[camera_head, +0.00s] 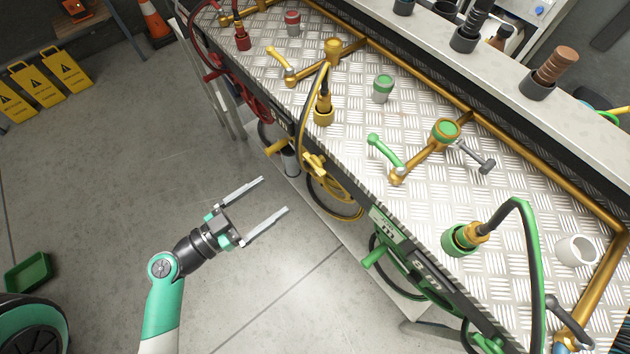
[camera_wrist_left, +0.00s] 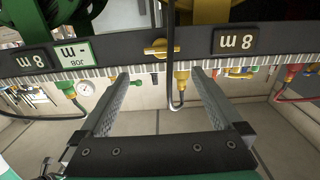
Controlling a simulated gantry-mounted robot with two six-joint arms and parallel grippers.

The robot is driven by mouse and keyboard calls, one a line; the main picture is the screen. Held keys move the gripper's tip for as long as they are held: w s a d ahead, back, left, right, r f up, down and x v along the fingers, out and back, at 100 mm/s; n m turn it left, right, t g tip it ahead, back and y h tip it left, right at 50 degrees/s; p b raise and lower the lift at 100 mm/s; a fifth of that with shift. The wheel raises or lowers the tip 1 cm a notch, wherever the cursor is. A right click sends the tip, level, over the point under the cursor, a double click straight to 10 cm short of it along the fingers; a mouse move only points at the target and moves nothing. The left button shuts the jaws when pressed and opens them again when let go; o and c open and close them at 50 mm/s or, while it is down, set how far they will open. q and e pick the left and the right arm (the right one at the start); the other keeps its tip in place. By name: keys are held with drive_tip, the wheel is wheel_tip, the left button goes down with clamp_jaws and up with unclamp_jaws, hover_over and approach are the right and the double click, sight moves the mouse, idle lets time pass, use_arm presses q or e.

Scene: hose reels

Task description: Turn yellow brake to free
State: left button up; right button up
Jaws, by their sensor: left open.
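My left gripper (camera_head: 274,195) is open and empty in the head view. It is left of the bench front, with its fingers pointing toward the yellow hose reel (camera_head: 335,188). In the left wrist view my left gripper (camera_wrist_left: 161,76) shows two parallel fingers spread apart. A yellow knob (camera_wrist_left: 162,48), which looks like the yellow brake, sits on a black rail above and between the fingertips, apart from them. The knob lies roughly crosswise along the rail. A yellow part (camera_head: 313,163) also shows at the reel's top in the head view. The brake's free marking is not readable.
A green reel handle (camera_head: 373,257) and a red reel (camera_head: 253,98) flank the yellow one along the bench. The floor left of the bench is clear around the gripper.

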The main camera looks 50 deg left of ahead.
sight(312, 166)
use_arm(q)
drive_tip(key=w, duration=0.4)
drive_tip(key=w+p, duration=0.1)
drive_tip(key=w, duration=0.3)
drive_tip(key=w+p, duration=0.1)
drive_tip(key=w, duration=0.3)
drive_tip(key=shift+w+d+r, duration=0.15)
drive_tip(key=shift+d, duration=0.1)
drive_tip(key=c, duration=1)
